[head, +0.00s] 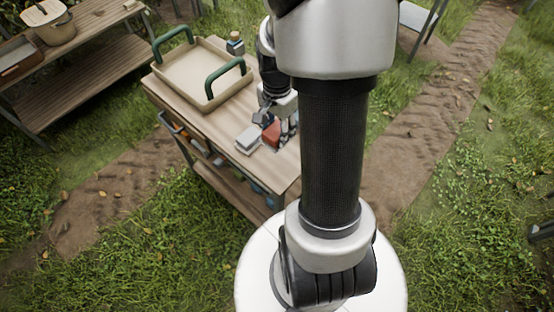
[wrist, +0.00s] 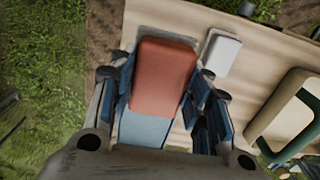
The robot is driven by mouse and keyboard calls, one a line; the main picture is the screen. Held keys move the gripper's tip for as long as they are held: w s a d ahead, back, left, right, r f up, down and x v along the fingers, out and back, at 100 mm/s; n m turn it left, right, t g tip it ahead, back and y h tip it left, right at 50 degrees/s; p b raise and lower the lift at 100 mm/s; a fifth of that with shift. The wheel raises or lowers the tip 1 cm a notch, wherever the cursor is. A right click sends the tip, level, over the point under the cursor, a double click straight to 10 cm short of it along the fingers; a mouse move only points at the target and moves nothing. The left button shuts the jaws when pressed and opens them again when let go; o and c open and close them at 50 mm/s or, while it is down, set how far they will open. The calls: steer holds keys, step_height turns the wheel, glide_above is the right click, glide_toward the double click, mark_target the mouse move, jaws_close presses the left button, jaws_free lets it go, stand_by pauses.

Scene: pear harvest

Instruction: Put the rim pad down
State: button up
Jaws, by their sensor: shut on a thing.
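The rim pad appears to be the red-orange block (wrist: 165,78) between my fingers in the wrist view, with a pale blue part (wrist: 144,128) at its lower end. The red block also shows in the head view (head: 271,132), low over the near part of the wooden table (head: 282,168). My gripper (head: 280,130) is shut on it, with blue-padded fingers on both sides in the wrist view (wrist: 162,90). I cannot tell whether its underside touches the tabletop. Its far side is hidden.
A grey-white block (head: 249,138) lies on the tabletop just left of my gripper. A beige tray (head: 200,75) with green handles stands farther back on the table. A small jar (head: 235,45) stands behind it. Another wooden table (head: 90,65) is at left.

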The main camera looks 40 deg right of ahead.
step_height(320, 180, down, 14)
steer(key=b, duration=0.4)
steer(key=shift+f, duration=0.25)
steer(key=shift+r, duration=0.1)
steer(key=o, duration=0.6)
steer(key=shift+f, duration=0.2)
steer(key=o, duration=0.5)
